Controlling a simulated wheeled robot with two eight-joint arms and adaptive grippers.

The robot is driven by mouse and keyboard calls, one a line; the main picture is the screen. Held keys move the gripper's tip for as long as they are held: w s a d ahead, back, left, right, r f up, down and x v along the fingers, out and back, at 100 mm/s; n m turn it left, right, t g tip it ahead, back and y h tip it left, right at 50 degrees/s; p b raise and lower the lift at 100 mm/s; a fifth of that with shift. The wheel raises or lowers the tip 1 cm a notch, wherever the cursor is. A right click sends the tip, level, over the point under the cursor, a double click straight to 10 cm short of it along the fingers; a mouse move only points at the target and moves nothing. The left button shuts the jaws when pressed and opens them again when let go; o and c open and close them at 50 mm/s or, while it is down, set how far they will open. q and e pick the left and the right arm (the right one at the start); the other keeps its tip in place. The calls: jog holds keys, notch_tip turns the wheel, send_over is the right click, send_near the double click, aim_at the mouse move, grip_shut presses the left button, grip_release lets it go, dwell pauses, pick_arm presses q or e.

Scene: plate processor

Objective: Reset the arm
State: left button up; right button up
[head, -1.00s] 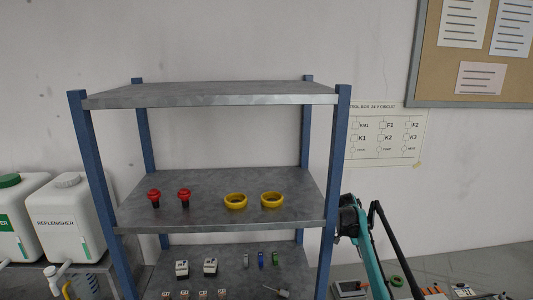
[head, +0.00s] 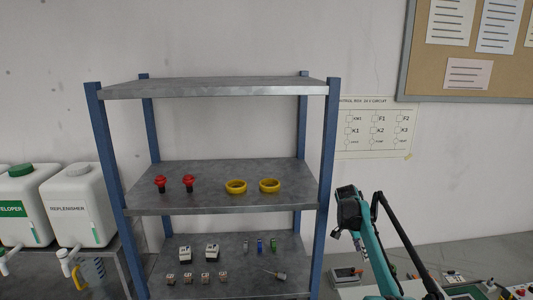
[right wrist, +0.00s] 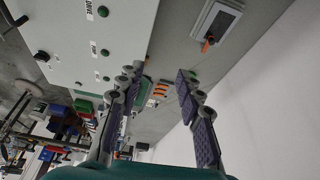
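My right arm comes in at the lower right of the head view. Its gripper (head: 347,237) hangs at the end, just right of the shelf's right front post. In the right wrist view the two purple-padded fingers of my right gripper (right wrist: 160,78) are spread apart with nothing between them. My left gripper is in neither view.
White containers (head: 80,207) stand at left. Small devices (head: 347,275) lie on a surface at lower right. A white panel with buttons (right wrist: 100,40) fills the wrist view's upper left.

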jog(key=s+a+r+n+t+y+b, duration=0.1)
jog(key=s+a+r+n+t+b, duration=0.25)
jog(key=s, duration=0.55)
jog(key=s+a+r+n+y+b, duration=0.1)
jog(key=s+a+r+n+b, duration=0.15)
jog(key=s+a+n, duration=0.5)
jog(key=s+a+f+n+t+y+b, duration=0.1)
jog(key=s+a+f+n+b, duration=0.1)
jog(key=s+f, duration=0.6)
jog(key=s+a+f+n+t+y+b, duration=0.1)
jog(key=s+f, duration=0.7)
jog(key=s, duration=0.8)
jog(key=shift+s+a+f+n+t+b, duration=0.3)
jog(key=shift+a+n+t+b, duration=0.25)
jog(key=shift+a+n+b, duration=0.55)
